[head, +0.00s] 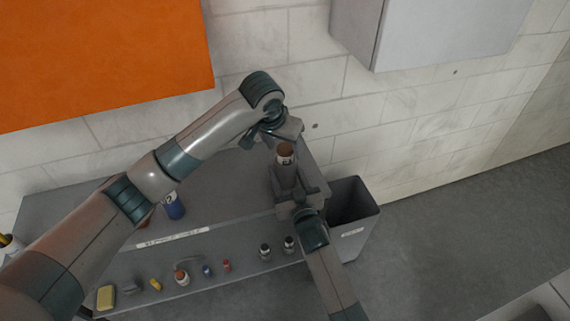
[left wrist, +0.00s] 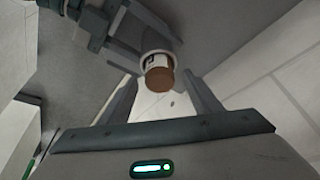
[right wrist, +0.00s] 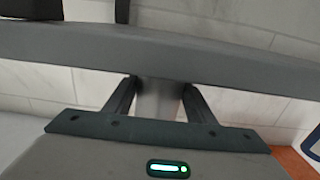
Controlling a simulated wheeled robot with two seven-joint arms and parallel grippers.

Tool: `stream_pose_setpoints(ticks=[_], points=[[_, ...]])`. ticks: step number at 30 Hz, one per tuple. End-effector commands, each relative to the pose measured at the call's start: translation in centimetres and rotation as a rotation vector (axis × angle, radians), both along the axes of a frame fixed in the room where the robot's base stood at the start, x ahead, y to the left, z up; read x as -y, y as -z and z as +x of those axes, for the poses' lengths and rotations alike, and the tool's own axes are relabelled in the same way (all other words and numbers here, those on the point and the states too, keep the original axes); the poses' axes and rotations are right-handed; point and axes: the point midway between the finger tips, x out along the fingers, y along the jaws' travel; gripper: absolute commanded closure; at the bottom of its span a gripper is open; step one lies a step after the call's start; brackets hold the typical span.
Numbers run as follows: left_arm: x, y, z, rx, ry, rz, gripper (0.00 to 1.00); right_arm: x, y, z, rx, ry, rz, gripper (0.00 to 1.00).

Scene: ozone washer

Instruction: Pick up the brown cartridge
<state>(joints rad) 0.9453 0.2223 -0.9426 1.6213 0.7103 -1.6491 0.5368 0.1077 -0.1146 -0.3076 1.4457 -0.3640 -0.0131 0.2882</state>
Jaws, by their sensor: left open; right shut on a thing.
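The brown cartridge (head: 286,153), with a brown end and a white label band, is held up over the right end of the grey bench. My right gripper (head: 284,172) is shut on it from the near side. My left gripper (head: 284,134) is open just beyond the brown end. In the left wrist view the brown end (left wrist: 160,80) shows between the open left fingers, with no clear contact. In the right wrist view a pale grey body (right wrist: 160,98) sits between the right fingers, and a grey bar hides its upper part.
A blue canister (head: 174,206) stands on the grey bench (head: 225,190), partly behind my left arm. Several small items, including a yellow block (head: 106,297) and a brown-topped jar (head: 182,277), line the lower ledge. An open grey bin (head: 352,220) stands right of the bench. A grey cabinet (head: 430,35) hangs above.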

Motion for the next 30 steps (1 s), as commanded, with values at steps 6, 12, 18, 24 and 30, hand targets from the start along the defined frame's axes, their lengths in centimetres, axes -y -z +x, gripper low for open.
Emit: stream_pose_setpoints(ticks=[6,12,18,24,30], points=[[0.3,2.0,0.7,0.0,-0.001,0.002,0.42,0.0,0.0,0.0,-0.001,0.0,0.0,0.76],[0.4,2.1,0.8,0.0,0.0,0.001,0.42,0.0,0.0,0.0,-0.001,0.0,0.0,0.76],[0.4,2.1,0.8,0.0,0.0,0.001,0.42,0.0,0.0,0.0,-0.001,0.0,0.0,0.76],[0.3,2.1,0.8,0.0,0.0,0.001,0.66,0.0,0.0,0.0,-0.001,0.0,0.0,0.76],[0.3,2.0,0.8,0.001,0.0,0.0,1.0,0.0,0.0,0.0,-0.001,0.0,0.0,0.76]])
